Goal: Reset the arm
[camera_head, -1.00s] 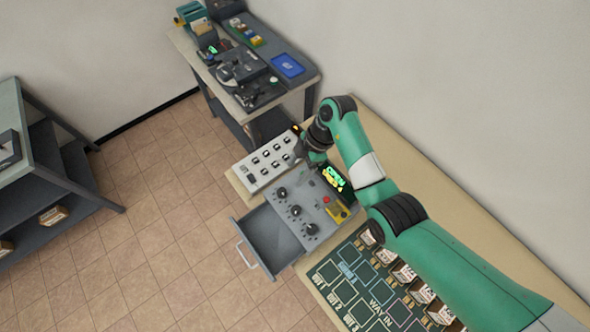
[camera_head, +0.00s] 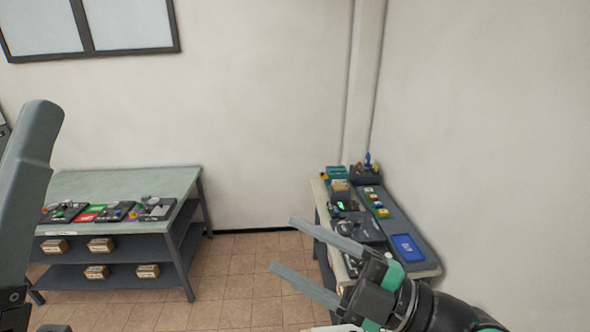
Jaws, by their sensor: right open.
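My right gripper (camera_head: 281,243) is at the lower middle right, its arm coming in from the bottom right. Its two long grey fingers point left and slightly up, wide apart, with nothing between them. It is held in the air and overlaps the view of the corner table. A large grey bar, which looks like a finger of my left gripper, rises at the left edge close to the camera.
A blue-grey table (camera_head: 120,186) with devices on top and boxes on its shelves stands at left. A corner table (camera_head: 428,270) with equipment and a blue tray (camera_head: 408,247) stands at right. Tiled floor (camera_head: 240,275) lies clear between them.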

